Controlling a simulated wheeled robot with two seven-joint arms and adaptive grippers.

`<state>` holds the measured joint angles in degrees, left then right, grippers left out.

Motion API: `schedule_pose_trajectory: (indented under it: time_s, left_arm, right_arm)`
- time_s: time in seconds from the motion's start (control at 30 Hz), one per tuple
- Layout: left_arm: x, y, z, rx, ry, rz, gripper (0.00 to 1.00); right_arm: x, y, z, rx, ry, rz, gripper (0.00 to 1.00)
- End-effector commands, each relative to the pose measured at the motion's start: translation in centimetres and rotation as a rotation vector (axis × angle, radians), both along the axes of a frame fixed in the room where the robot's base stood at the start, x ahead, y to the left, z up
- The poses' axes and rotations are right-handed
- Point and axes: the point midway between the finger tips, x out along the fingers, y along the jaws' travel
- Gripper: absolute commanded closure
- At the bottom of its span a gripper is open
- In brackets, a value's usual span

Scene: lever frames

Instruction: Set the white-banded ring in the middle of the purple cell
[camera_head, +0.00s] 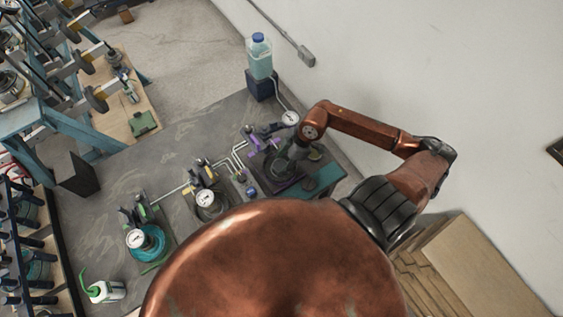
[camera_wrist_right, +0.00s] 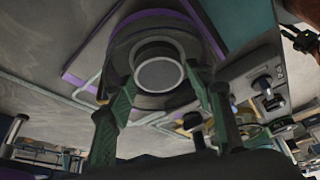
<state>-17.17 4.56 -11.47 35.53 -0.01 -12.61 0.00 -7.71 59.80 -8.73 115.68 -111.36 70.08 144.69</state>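My right gripper (camera_head: 292,153) reaches down over the purple cell (camera_head: 289,185) at the right end of the bench in the head view. In the right wrist view, the two green-grey fingers of my right gripper (camera_wrist_right: 162,76) stand apart on either side of a round grey ring-like part (camera_wrist_right: 158,74). A wider dark round part (camera_wrist_right: 122,40) lies behind it. I cannot tell whether the fingers touch either part. The cell's purple edging (camera_wrist_right: 208,30) runs around these parts. My left gripper is not in view.
A gauge (camera_head: 290,118) and a blue-capped bottle (camera_head: 260,57) stand behind the cell. Other fixtures with gauges, one with a teal ring (camera_head: 153,240), stand to the left. Thin pipes (camera_head: 238,157) link the fixtures. My copper-coloured body hides the front.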

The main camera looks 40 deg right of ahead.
Motion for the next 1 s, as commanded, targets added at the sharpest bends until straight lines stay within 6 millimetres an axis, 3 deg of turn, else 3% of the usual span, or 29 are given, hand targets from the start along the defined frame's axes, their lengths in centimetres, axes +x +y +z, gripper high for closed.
schedule_pose_trajectory:
  time_s: [0.17, 0.53, 1.0]
  left_arm:
    - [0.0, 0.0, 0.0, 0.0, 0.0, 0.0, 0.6]
    - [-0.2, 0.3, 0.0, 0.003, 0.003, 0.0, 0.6]
    - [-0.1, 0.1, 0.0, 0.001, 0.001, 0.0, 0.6]
  right_arm:
    - [0.0, 0.0, 0.0, 0.0, 0.0, 0.0, 0.38]
    - [-0.2, -0.3, 0.7, -0.001, 0.001, 0.0, 0.38]
    - [-2.1, -3.1, 8.8, -0.003, 0.001, 0.001, 0.38]
